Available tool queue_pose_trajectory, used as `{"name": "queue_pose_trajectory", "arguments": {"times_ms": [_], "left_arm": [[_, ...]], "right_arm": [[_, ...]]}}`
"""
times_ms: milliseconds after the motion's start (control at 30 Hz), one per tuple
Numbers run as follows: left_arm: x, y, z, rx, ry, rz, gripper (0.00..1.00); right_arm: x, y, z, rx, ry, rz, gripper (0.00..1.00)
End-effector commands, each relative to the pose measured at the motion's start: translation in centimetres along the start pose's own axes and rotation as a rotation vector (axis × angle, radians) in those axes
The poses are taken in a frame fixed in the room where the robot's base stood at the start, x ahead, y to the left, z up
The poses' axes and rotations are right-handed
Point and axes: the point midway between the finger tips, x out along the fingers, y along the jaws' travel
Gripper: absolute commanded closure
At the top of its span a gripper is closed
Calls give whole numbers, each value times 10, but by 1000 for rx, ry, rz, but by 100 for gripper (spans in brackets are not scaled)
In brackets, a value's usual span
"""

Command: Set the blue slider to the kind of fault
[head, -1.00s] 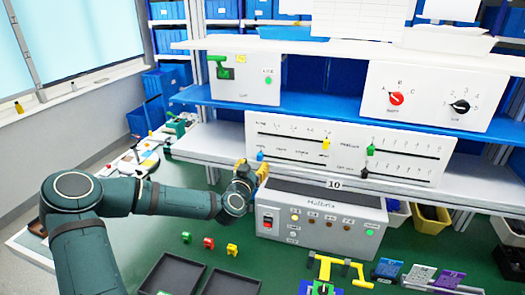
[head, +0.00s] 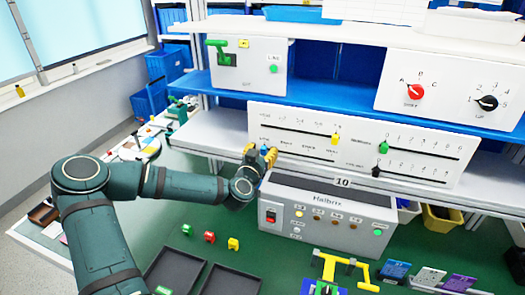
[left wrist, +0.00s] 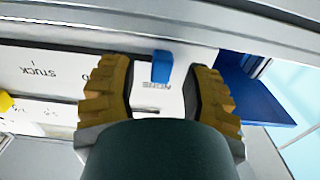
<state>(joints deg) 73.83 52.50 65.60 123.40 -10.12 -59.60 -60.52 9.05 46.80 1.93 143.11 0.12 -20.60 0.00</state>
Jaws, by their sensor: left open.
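The blue slider (left wrist: 161,67) shows in the left wrist view between the fingers of my open left gripper (left wrist: 160,85), just beyond their tips and apart from both. It sits at one end of its slot, beside a label that seems to read NONE; the label STUCK stands farther left in that view. In the head view my left gripper (head: 262,157) is at the lower left of the white slider panel (head: 355,143), its yellow fingers partly hiding the blue slider (head: 264,149). My right gripper is not in view.
The panel also carries a yellow slider (head: 334,139), a green slider (head: 383,147) and a black slider (head: 376,172). A shelf edge is above the panel.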

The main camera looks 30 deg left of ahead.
Motion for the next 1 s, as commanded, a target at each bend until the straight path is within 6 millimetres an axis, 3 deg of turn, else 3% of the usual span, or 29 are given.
{"name": "queue_pose_trajectory", "arguments": {"times_ms": [33,167,567,1000], "left_arm": [[0,0,0,0,0,0,56],[0,0,0,0,0,0,100],[1,4,1,4,-2,6,100],[1,34,15,13,-28,22,100]], "right_arm": [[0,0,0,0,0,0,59],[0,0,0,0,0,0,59],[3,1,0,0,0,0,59],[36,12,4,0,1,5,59]]}}
